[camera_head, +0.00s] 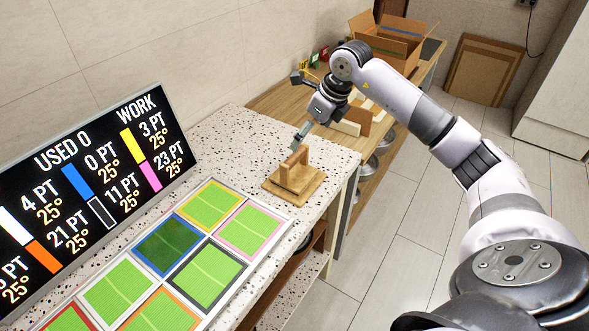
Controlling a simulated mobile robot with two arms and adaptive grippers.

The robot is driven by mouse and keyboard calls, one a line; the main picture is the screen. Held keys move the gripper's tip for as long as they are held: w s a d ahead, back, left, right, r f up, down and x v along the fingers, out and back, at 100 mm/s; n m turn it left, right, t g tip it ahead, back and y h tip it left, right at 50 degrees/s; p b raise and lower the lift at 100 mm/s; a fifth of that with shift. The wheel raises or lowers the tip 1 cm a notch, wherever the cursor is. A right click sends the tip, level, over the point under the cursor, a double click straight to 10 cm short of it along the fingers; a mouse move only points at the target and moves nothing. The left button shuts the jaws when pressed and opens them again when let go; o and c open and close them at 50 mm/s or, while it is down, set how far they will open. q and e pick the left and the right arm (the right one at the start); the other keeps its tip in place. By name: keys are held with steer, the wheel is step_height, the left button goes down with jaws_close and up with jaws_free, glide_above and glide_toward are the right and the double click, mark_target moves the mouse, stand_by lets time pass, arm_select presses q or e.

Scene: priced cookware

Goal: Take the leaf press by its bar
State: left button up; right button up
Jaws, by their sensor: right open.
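The leaf press (293,186) is a wooden base board with a raised wooden bar across its top. It stands on the speckled counter, right of the middle and near the counter's front edge. My right gripper (297,146) points down just above the bar, close to its upper end. It is open, with nothing seen between its fingers. Whether a finger touches the bar is too small to tell. My left gripper is not in the view.
A tray of green squares with coloured frames (201,252) lies left of the press. A dark price screen (92,197) stands behind it. A wooden counter with boards (355,121) and an open cardboard box (398,44) lies beyond. The speckled counter (236,128) is bare behind the press.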

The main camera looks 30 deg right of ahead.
mark_target(295, 154)
steer(key=p+x, duration=0.1)
steer(key=x, duration=0.5)
steer(key=shift+a, duration=0.1)
steer(key=p+x, duration=0.2)
steer(key=x, duration=0.2)
steer(key=shift+w+f+p, duration=0.1)
steer(key=shift+w+p, duration=0.05)
steer(key=shift+p, duration=0.25)
steer(key=shift+w+f, duration=0.2)
steer(key=shift+f, duration=0.35)
steer(key=shift+c, duration=0.6)
steer(key=shift+r, duration=0.1)
steer(key=c, duration=1.5)
steer(key=shift+w, duration=0.1)
steer(key=shift+r, duration=0.15)
